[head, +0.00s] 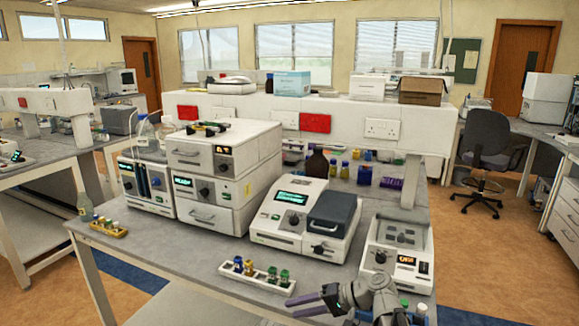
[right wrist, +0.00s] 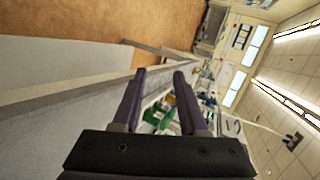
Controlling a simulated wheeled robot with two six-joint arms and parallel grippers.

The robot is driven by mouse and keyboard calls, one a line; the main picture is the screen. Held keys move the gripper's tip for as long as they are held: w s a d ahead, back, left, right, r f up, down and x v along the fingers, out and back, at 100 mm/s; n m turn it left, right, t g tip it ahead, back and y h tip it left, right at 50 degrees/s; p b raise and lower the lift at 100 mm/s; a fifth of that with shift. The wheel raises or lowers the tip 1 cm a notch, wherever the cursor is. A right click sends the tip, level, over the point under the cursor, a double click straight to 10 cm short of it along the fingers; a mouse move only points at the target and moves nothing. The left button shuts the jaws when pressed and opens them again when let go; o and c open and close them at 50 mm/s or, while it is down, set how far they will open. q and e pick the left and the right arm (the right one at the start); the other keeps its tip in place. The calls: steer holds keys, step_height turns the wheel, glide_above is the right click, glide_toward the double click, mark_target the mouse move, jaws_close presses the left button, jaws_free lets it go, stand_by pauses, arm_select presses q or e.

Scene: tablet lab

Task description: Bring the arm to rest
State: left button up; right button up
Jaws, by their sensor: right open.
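My right gripper (head: 304,304) is in the lower middle of the head view, over the front of the bench, with its dark purple fingers pointing left. In the right wrist view the two fingers (right wrist: 159,78) stand apart with nothing held between them. A white rack (head: 262,284) with blue, yellow and green vials stands on the bench just left of and beyond the fingers. Blurred green and yellow items (right wrist: 158,116) show beyond the finger gap in the wrist view. My left gripper is in neither view.
The grey bench (head: 165,270) carries stacked white instruments (head: 215,205), a device with a dark lid (head: 305,220) and a smaller device (head: 397,255) close beyond my right arm. A yellow rack (head: 108,229) stands at the left edge.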

steer(key=s+a+f+n+g+h+p, duration=0.25)
steer(key=s+f+h, duration=0.35)
steer(key=s, duration=0.4)
steer(key=s+d+f+n+h+p, duration=0.1)
steer(key=s+d+f+n+h, duration=0.1)
steer(key=s+d+h, duration=0.4)
steer(key=shift+s+h, duration=0.55)
steer(key=shift+h, duration=0.45)
